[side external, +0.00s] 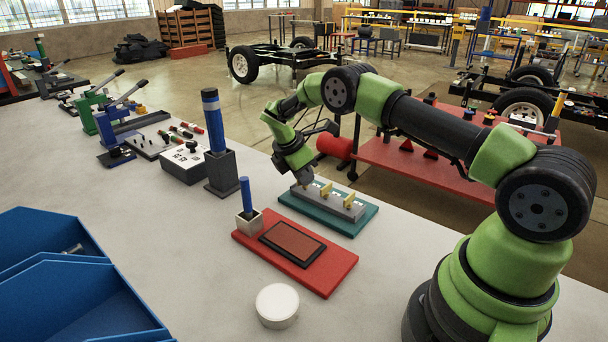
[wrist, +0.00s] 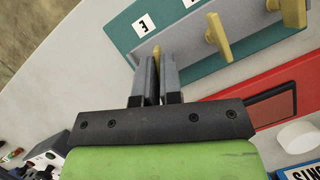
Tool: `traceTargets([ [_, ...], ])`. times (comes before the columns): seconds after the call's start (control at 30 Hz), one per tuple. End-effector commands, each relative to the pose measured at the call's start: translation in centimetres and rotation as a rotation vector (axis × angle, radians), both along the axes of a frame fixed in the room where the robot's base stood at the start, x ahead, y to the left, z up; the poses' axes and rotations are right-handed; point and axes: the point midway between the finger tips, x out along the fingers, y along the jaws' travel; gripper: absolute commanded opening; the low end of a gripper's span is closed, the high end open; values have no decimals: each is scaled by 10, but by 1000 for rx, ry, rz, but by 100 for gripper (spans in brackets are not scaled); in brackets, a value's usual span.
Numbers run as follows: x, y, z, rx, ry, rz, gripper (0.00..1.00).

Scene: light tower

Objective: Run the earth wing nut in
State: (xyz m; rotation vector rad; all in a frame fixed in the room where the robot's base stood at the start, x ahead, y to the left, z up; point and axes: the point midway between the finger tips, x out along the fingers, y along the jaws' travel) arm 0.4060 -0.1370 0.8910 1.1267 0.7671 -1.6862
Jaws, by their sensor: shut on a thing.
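A grey terminal block stands on a teal base (side external: 363,222); the base also shows in the wrist view (wrist: 125,35). Yellow wing nuts stand along the block: a middle one (side external: 326,190) and one at the right end (side external: 349,200). My gripper (side external: 306,186) is down at the block's left end. In the wrist view my gripper (wrist: 157,66) is shut on a yellow wing nut (wrist: 157,51), of which only a thin edge shows between the fingers. The nut's thread is hidden.
A red base (side external: 330,273) with a dark-framed pad and a blue-handled tool in a holder lies in front. A white round puck (side external: 277,305), blue bins (side external: 60,265) and a tall blue-topped post (side external: 215,140) stand on the bench. Bare bench lies between them.

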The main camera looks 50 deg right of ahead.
Motion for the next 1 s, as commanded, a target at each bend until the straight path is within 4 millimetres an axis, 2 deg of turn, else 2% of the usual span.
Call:
traceTargets([
  [0.4, 1, -1, 1, -1, -4, -255, 0],
  [1.0, 1, -1, 2, -1, -2, -322, 0],
])
